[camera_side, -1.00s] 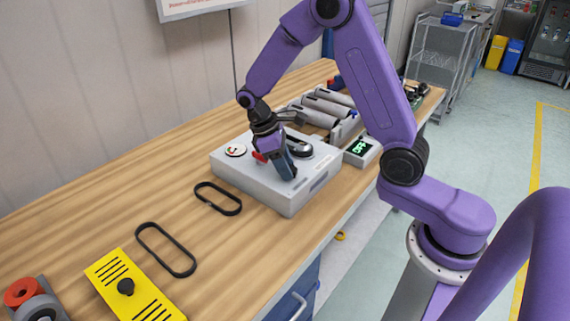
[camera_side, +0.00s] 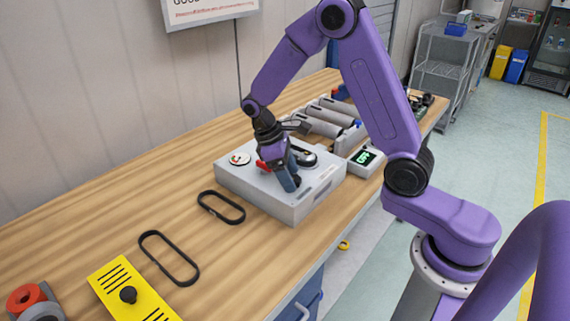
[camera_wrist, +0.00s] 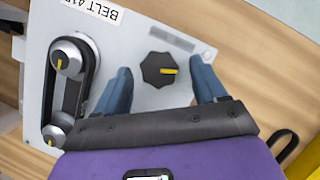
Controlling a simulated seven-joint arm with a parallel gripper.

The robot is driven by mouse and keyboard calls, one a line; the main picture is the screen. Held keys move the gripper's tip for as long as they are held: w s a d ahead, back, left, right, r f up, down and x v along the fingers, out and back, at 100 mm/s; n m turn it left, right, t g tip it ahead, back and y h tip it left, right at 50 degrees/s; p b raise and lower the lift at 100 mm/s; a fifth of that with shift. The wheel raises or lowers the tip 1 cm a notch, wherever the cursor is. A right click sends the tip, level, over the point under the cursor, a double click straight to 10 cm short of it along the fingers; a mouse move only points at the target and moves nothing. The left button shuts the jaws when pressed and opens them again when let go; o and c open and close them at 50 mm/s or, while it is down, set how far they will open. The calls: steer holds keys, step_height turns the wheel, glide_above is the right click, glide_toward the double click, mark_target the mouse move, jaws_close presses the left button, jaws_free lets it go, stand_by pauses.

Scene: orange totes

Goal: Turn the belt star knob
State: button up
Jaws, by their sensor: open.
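The belt star knob (camera_wrist: 158,70) is dark and lobed with a yellow mark, on the top of a light grey box (camera_side: 255,188). In the wrist view the mark points to the right. My gripper (camera_wrist: 160,66) is open, with one blue finger on each side of the knob and a visible gap on both sides. In the side view my gripper (camera_side: 289,180) points down at the box top, and its fingers largely hide the knob. I cannot tell exactly how far the fingertips are above the box.
A black belt on two pulleys (camera_wrist: 65,90) lies left of the fingers in the wrist view. A red part (camera_side: 263,166) and a round dial (camera_side: 240,158) are on the box. Two black belt loops (camera_side: 170,258) and a yellow plate (camera_side: 120,285) lie on the wooden bench.

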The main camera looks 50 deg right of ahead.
steer(key=v, duration=1.7)
steer(key=shift+r, duration=0.25)
